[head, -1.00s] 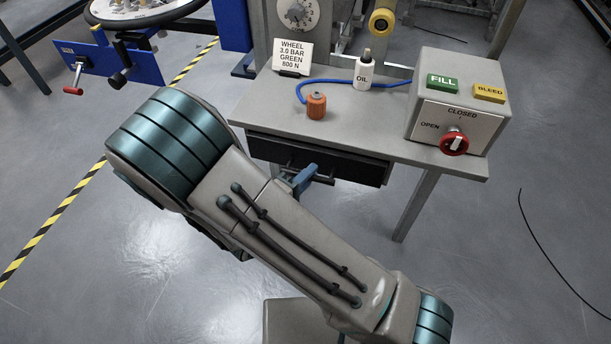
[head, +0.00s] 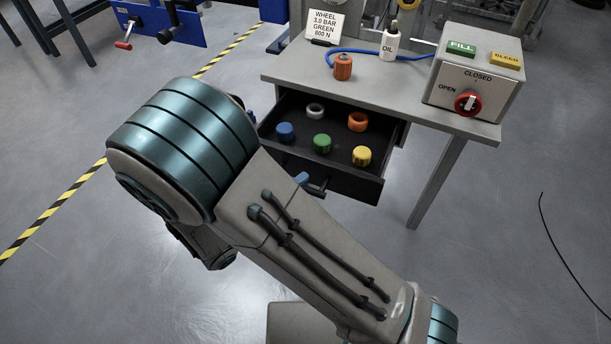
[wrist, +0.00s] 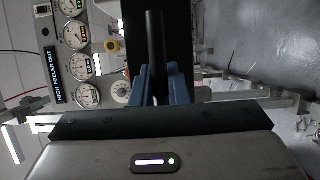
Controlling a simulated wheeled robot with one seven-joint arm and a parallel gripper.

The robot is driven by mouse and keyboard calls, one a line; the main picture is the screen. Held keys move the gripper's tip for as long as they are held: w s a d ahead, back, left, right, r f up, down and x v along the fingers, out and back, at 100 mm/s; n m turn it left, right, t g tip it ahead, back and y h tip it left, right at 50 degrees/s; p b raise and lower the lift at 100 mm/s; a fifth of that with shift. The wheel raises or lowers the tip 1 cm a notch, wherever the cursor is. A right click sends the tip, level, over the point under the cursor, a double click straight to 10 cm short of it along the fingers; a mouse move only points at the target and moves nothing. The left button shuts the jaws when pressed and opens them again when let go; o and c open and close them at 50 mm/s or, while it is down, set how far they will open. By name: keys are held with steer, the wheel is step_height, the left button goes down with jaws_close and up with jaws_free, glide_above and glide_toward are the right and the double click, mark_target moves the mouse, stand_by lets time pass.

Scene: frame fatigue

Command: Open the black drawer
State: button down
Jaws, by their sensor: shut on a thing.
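The black drawer (head: 350,183) under the grey bench is pulled out, and its inside shows in the head view. It holds a blue cap (head: 285,132), a green cap (head: 321,143), a yellow cap (head: 362,156), an orange ring (head: 357,121) and a white ring (head: 316,110). My gripper (wrist: 157,85) is shut on the drawer's black bar handle (wrist: 154,50) in the wrist view, with a blue finger on each side. In the head view my arm hides most of the gripper; a bit of blue finger (head: 302,179) shows at the drawer front.
On the bench top (head: 420,122) stand an orange fitting (head: 343,67) on a blue hose, an oil bottle (head: 390,42), a sign (head: 325,26) and a control box (head: 472,75) with a red knob. A bench leg (head: 436,182) stands right of the drawer. The floor further right is mostly clear.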

steer(key=shift+s+a, duration=0.3)
steer(key=shift+s, duration=0.3)
steer(key=c, duration=1.4)
jaws_free()
steer(key=v, duration=1.3)
steer(key=shift+s+a, duration=0.25)
steer(key=shift+a, duration=0.05)
